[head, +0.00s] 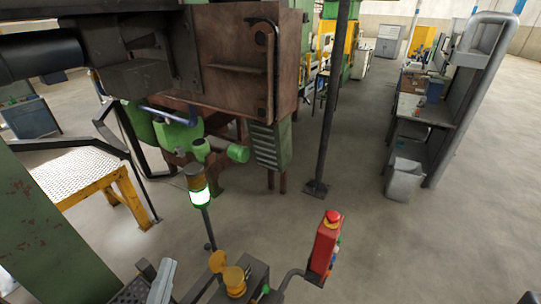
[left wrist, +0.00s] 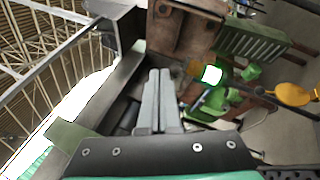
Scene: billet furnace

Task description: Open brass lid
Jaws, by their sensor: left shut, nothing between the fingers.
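A brass-coloured round lid (head: 217,261) stands tilted up beside a brass cylinder (head: 235,281) on a dark box at the bottom of the head view. In the left wrist view the brass part (left wrist: 290,92) shows at the right edge. My left gripper (head: 163,278) is left of the lid, apart from it. In the left wrist view its two grey fingers (left wrist: 158,98) are together with nothing between them. A small grey tip (head: 530,298) at the bottom right corner of the head view appears to be my right gripper; most of it is cut off.
A signal lamp (head: 198,186) with a lit band stands behind the lid. A red emergency-stop box (head: 324,245) on a bent arm is to the right. The rusty furnace (head: 240,60) is beyond. A yellow step platform (head: 90,178) is at left.

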